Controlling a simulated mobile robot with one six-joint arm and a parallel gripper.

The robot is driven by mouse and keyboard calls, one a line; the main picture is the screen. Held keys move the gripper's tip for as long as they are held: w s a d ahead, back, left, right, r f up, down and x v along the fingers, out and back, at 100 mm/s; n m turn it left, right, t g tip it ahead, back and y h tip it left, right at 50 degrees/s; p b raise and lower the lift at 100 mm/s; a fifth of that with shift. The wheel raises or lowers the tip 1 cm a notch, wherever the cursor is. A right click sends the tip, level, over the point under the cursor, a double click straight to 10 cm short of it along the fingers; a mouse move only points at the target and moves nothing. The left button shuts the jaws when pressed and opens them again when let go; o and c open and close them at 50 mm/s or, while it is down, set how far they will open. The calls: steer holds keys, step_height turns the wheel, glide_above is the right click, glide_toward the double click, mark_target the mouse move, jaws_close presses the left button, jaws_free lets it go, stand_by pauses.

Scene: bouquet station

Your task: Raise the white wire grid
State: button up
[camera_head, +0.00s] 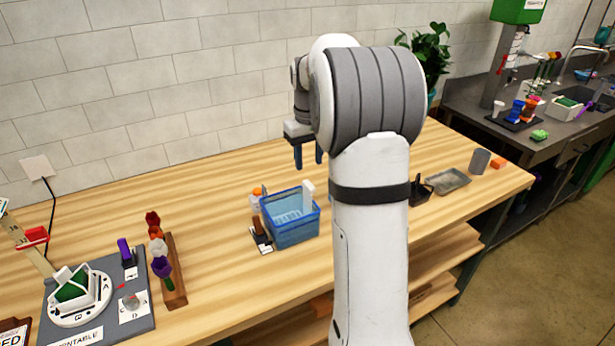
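A translucent blue bin (291,238) stands on the wooden table near the middle of the view. A white upright piece (308,196) sticks up above its right side. A pale lattice-like surface (287,215) shows inside the bin; it may be the white wire grid, but it is too small to be sure. My gripper (309,166) hangs above and behind the bin, apart from it. Its two blue fingers point down with a gap between them, and nothing shows in the gap. My arm hides part of the table right of the bin.
A small dark and white item (261,236) stands at the bin's left. A wooden rack (175,270) with flowers and a grey board (140,312) with a turntable are farther left. A grey tray (447,181) and a grey cup (480,161) stand at right. The table (215,215) is clear between rack and bin.

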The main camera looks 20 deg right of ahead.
mark_target(309, 184)
step_height(309, 184, down, 7)
steer(key=shift+f+p, duration=0.1)
steer(key=shift+p, duration=0.25)
steer(key=shift+c, duration=0.2)
jaws_close()
stand_by(0.4)
